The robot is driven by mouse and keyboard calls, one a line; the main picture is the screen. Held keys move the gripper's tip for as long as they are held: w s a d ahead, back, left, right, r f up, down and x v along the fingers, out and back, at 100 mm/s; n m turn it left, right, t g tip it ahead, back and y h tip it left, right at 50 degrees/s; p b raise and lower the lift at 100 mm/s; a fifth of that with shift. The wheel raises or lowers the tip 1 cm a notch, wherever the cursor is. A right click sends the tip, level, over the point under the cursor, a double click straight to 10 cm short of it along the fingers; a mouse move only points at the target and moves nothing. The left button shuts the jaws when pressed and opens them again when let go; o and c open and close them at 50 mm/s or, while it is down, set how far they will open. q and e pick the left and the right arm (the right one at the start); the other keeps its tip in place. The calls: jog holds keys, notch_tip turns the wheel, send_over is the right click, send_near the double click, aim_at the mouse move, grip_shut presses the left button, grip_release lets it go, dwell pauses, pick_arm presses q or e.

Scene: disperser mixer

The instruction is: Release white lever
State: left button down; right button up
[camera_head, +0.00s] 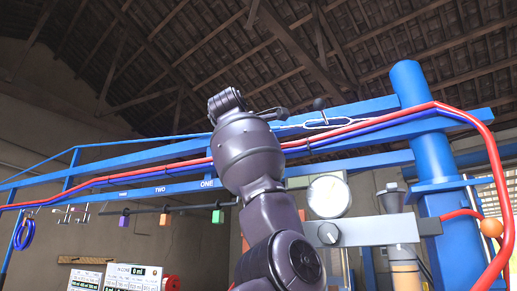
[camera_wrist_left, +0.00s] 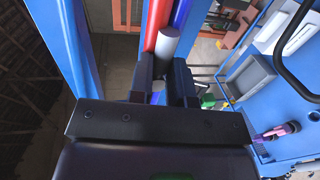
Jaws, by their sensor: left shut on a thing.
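The white lever (camera_wrist_left: 167,45) shows in the left wrist view as a pale rounded cylinder at the far end of my fingers, in front of a red and a blue hose. My left gripper (camera_wrist_left: 164,78) has its two dark fingers on either side of the lever and is shut on it. The lever's lower part is hidden between the fingers. In the head view my dark arm rises through the middle to the blue beams; I cannot make out the lever there. My right gripper is in neither view.
Blue beams (camera_head: 370,108) with a red hose (camera_head: 465,110) run across the head view to a blue column (camera_head: 410,85). A round gauge (camera_head: 328,195) and a grey box with a knob (camera_head: 360,231) sit right of my arm. Coloured blocks hang from a bar (camera_head: 190,208) at left.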

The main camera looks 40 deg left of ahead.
pick_arm(q)
jog(key=c, duration=1.1)
grip_release()
jog(key=b+v, duration=0.3)
jog(key=v, duration=0.8)
jog(key=shift+r, duration=0.1)
jog(key=shift+w, duration=0.1)
